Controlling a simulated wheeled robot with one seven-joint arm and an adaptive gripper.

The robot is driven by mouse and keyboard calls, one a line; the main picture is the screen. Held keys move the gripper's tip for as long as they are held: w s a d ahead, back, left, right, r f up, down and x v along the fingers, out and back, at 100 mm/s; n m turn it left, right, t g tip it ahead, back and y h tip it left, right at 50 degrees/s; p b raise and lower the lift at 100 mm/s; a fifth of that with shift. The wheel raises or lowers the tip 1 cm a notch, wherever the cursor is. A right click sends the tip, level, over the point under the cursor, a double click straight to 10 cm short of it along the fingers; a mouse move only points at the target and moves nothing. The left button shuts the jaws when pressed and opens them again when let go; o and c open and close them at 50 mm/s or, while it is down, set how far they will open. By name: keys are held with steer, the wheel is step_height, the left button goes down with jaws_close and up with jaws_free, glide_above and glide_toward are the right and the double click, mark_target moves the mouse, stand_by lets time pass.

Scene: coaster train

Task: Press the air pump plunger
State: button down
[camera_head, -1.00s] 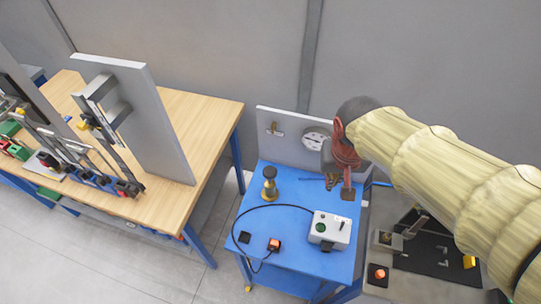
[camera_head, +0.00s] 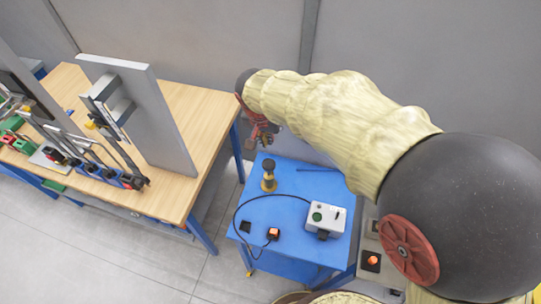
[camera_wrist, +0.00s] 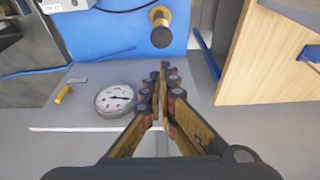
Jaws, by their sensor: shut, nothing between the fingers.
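The air pump (camera_head: 268,176) stands upright on the blue table, near its left back part. It has a brass body and a dark round plunger knob on top. It also shows at the top of the wrist view (camera_wrist: 160,28), with the knob toward the camera. My gripper (camera_head: 266,136) is above and behind the pump in the head view, partly hidden by my arm. In the wrist view my gripper (camera_wrist: 164,70) is shut and empty, its fingertips apart from the knob in the picture.
The blue table (camera_head: 285,206) also holds a grey control box (camera_head: 326,218) and an orange-buttoned switch (camera_head: 273,233) with a black cable. A round gauge (camera_wrist: 115,99) is on the grey back panel. A wooden workbench (camera_head: 205,115) with a grey upright panel stands left.

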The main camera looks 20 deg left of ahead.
mark_target(271, 160)
steer(key=x, duration=0.9)
steer(key=s+p+x, duration=0.1)
steer(key=x, duration=0.3)
steer(key=shift+f, duration=0.55)
